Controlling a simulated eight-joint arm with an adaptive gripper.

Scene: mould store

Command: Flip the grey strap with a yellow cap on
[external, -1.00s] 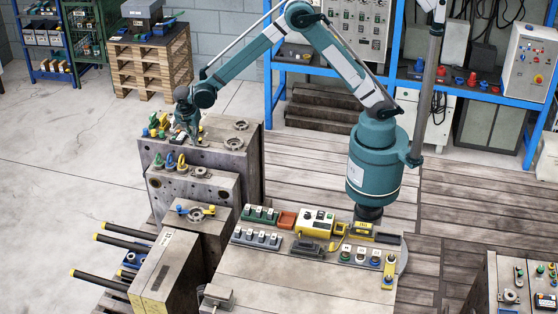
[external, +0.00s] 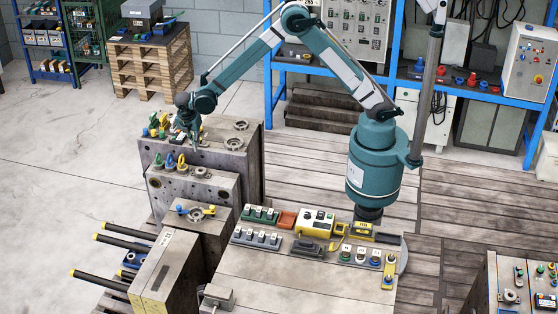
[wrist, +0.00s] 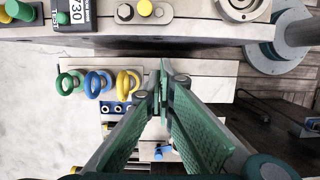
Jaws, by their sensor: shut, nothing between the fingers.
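The grey strap (wrist: 127,13) with its yellow cap (wrist: 145,8) lies at the top edge of the wrist view, flat on a pale steel block. My gripper (wrist: 155,90) is shut and empty, its green-padded fingers brought together below the strap in that view and apart from it. In the external view my gripper (external: 193,138) hangs over the near edge of the back mould block (external: 222,161). The strap is too small and too close to my gripper to make out clearly there.
Green, blue and yellow rings (wrist: 97,83) stand on the lower block, left of my fingers. A dark box marked 730 (wrist: 81,15) and a green knob lie left of the strap, and a round metal ring (wrist: 243,7) lies to its right.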

